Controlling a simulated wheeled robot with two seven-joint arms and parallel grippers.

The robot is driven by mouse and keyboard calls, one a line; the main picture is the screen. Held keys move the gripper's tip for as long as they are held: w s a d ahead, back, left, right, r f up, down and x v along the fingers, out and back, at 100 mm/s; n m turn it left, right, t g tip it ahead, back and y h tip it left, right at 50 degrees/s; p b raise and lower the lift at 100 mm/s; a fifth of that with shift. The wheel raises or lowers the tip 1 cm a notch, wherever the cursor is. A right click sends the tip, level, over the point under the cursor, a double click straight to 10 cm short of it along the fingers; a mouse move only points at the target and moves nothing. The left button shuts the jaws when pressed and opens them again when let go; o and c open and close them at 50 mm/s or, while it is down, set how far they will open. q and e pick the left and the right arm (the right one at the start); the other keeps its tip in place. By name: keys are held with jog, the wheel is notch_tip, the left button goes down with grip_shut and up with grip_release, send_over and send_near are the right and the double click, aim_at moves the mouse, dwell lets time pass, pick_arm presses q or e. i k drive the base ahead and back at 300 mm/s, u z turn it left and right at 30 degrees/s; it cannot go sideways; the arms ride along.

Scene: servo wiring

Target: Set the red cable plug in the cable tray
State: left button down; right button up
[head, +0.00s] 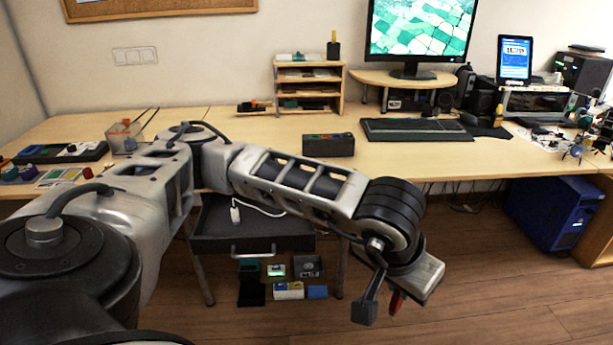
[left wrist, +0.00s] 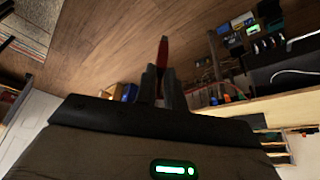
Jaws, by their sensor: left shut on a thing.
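My left gripper (head: 384,302) hangs over the floor in front of the desk, right of centre in the head view. It is shut on the red cable plug (head: 396,303), whose red end shows beside the fingers. In the left wrist view the red plug (left wrist: 163,52) sticks out past the two dark fingertips (left wrist: 159,85). A dark open tray (head: 250,238) under the desk edge, probably the cable tray, holds a white plug and cable (head: 236,212). The gripper is right of and apart from it. My arm hides part of the tray. My right gripper is not in view.
The desk (head: 440,155) carries a keyboard (head: 415,130), a dark box (head: 328,145) and a small shelf (head: 308,90). Several small boxes (head: 288,290) stand on the floor below the tray. A blue computer case (head: 555,225) stands at right. The floor around the gripper is clear.

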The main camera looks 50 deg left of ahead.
aim_at(269, 222)
jog(key=u, duration=0.45)
jog(key=i, duration=0.9)
jog(key=u, duration=0.85)
